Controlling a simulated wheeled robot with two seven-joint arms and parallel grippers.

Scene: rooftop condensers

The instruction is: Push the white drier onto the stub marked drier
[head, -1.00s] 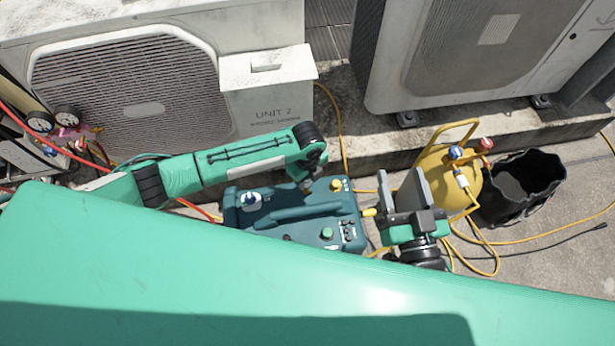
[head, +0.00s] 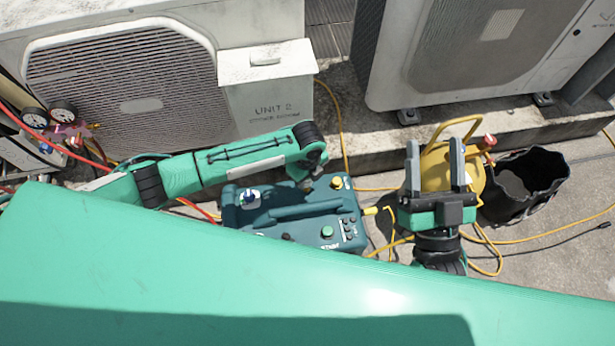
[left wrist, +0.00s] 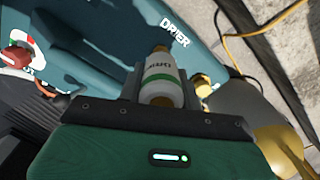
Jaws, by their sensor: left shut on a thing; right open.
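The white drier (left wrist: 160,82), with a green band and dark lettering, is between my left gripper's fingers (left wrist: 165,88) in the left wrist view. The gripper is shut on it. A teal machine (left wrist: 105,30) beyond it carries the word DRIER. The drier's far end lies close to this machine; I cannot tell whether it touches a stub. A brass fitting (left wrist: 203,85) shows beside the right finger. In the head view the teal machine (head: 290,212) lies below my left wrist, and the drier is not discernible. My right gripper (head: 438,165) is open and empty, in front of a yellow cylinder.
The yellow cylinder (head: 465,163) and a black bucket (head: 522,185) stand at right. Yellow hoses (head: 540,236) lie on the ground. Condenser units (head: 140,95) stand at the back on a ledge. Gauges (head: 62,112) and red hoses are at left. My own green body covers the foreground.

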